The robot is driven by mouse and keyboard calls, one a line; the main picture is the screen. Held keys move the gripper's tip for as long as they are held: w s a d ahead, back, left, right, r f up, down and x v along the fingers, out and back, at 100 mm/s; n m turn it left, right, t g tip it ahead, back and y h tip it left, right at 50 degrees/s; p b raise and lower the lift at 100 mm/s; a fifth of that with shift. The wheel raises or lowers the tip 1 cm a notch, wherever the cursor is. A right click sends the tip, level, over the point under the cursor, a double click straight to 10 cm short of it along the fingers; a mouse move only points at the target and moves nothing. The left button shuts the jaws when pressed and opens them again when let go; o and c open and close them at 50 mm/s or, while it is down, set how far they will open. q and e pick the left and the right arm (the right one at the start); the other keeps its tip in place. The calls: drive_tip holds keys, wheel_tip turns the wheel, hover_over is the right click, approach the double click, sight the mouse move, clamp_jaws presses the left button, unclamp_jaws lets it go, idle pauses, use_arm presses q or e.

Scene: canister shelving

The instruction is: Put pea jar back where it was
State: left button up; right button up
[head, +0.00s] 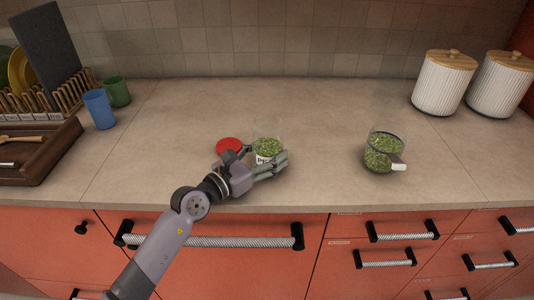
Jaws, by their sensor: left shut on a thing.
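The pea jar (267,143) is a clear glass jar partly filled with green peas, with a white label low on its front. A red round lid (229,146) lies on the counter just left of the jar. My right gripper is not in view.
Two white ribbed canisters with wooden lids (441,85) stand at the back right. Blue (99,109) and green cups, a dish rack and a wooden tray (62,157) fill the left. The counter's middle back is clear.

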use_arm(q)
drive_tip(key=shift+r, duration=0.1)
drive_tip(key=o, duration=1.7)
drive_tip(key=shift+f, duration=0.25)
drive_tip(key=shift+r, duration=0.1)
drive_tip(key=shift+s+a+r, duration=0.1)
drive_tip(key=b+v, duration=0.1)
drive_tip(key=v, duration=0.9)
drive_tip(key=shift+s+a, duration=0.25)
drive_tip(key=shift+s+a+r, duration=0.1)
drive_tip(key=shift+s+a, duration=0.3)
